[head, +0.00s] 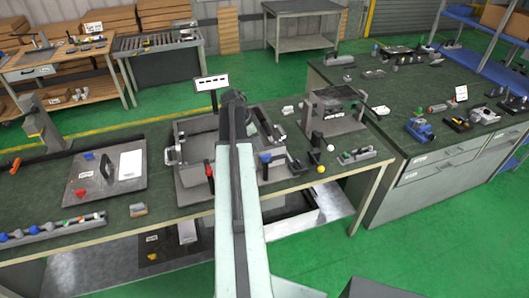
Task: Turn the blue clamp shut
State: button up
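A blue-handled clamp (265,159) stands upright at the front of an open grey metal box on the green-topped workbench, just right of my arm. Its handle is small in this view, and I cannot tell how far it is turned. A similar red-handled clamp (208,172) stands at the front left of the box. My arm runs up the middle of the picture between the two clamps and hides part of the box (190,127). Its dark far end is above the box. The fingers of my gripper cannot be made out against the dark parts there.
A flat grey plate (105,185) with a black handle lies on the bench at left. A rack of coloured parts (50,228) lies near the front left edge. A grey raised fixture (334,108) and small parts stand right of the box. Another bench (430,158) is at right.

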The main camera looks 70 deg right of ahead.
aim_at(266, 155)
jog(key=b+x, duration=0.7)
jog(key=x, duration=0.1)
jog(key=shift+w, duration=0.1)
jog(key=shift+r, duration=0.1)
grip_shut()
dwell(1.0)
